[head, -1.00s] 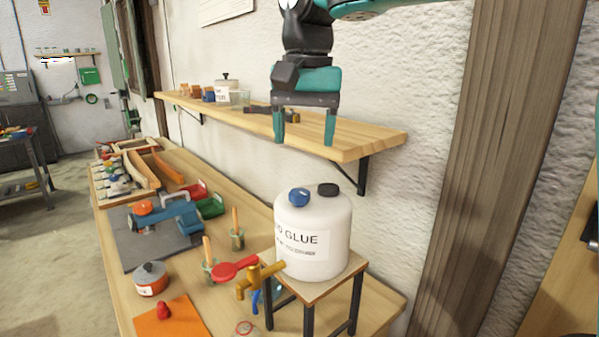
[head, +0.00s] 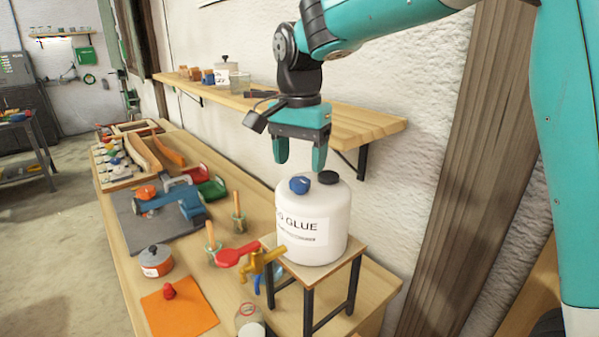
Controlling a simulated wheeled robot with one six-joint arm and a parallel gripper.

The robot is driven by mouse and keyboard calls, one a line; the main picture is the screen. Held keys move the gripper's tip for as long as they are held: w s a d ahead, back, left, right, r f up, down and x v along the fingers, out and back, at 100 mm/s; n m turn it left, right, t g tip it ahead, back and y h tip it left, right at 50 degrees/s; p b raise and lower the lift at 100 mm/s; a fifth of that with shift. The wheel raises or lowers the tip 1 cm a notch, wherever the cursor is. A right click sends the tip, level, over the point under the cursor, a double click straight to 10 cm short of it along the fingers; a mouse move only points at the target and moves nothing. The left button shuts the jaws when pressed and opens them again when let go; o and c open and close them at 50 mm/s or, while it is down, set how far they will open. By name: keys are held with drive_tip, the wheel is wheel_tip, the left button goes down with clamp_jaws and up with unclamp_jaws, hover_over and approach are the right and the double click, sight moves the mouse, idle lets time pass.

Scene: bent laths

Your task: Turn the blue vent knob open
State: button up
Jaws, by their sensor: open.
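The blue vent knob (head: 299,185) sits on top of the white glue container (head: 313,236), at its left front, beside a black cap (head: 328,177). The container stands upright on a small wooden stand. My gripper (head: 300,167) points down above the container, its two teal fingers apart with nothing between them. In the picture the fingertips are just above the knob and the cap, and they look clear of both. I cannot tell the exact height of the gap.
A wall shelf (head: 365,130) runs close behind my gripper. A jar (head: 249,322), an orange mat (head: 180,312) with a red knob, and a lidded pot (head: 155,262) are on the bench.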

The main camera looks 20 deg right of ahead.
sight(300, 180)
drive_tip(key=shift+f+p, duration=0.3)
drive_tip(key=shift+f, duration=1.8)
drive_tip(key=c, duration=0.9)
